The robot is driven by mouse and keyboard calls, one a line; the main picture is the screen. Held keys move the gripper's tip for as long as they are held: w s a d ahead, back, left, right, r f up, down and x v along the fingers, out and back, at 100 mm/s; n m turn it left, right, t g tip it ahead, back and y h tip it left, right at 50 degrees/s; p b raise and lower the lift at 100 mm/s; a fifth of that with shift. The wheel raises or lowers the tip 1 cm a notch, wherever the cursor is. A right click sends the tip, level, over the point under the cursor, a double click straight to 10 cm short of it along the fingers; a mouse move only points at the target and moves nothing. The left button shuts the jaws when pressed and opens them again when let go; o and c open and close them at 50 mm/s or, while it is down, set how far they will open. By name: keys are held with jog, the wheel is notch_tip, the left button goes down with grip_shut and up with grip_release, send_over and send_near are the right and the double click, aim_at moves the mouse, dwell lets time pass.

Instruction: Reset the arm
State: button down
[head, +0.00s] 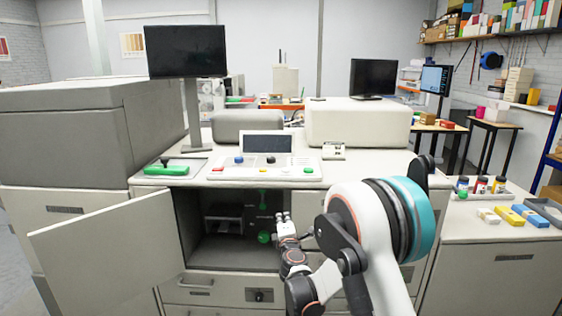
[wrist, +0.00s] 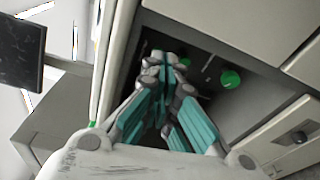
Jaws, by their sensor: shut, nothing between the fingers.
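My arm reaches forward from the lower right in the head view. My gripper (head: 283,218) is at the front of an open cabinet compartment (head: 225,255) under the console. In the wrist view my gripper (wrist: 165,62) has its fingertips together, with nothing between them, in front of the dark compartment. A green round knob (wrist: 230,79) is inside the compartment, to the right of the fingers in the wrist view. The same green knob (head: 264,238) shows just left of my gripper in the head view. I cannot tell whether the fingers touch anything inside.
The cabinet door (head: 110,250) stands swung open to the left. The console top carries a button panel (head: 265,168), a green-based device (head: 167,170) and a monitor (head: 186,52). A side counter (head: 490,225) at right holds small bottles and coloured blocks.

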jog(key=s+d+r+m+g+h, duration=0.25)
jog(key=s+d+r+m, duration=0.3)
jog(key=d+r, duration=0.45)
jog(key=s+d+r+m+g+h, duration=0.25)
jog(key=s+d+r+m, duration=0.25)
jog(key=s+d+m, duration=0.45)
jog(key=s+f+m+g+y, duration=0.1)
jog(key=s+f+m+g, duration=0.2)
jog(key=s, duration=1.4)
jog(key=s+f+m+g+y, duration=0.2)
jog(key=s+f, duration=0.1)
jog(key=s, duration=1.5)
jog(key=shift+a+f+m+g, duration=0.4)
jog(key=shift+a, duration=0.05)
jog(key=shift+w, duration=0.15)
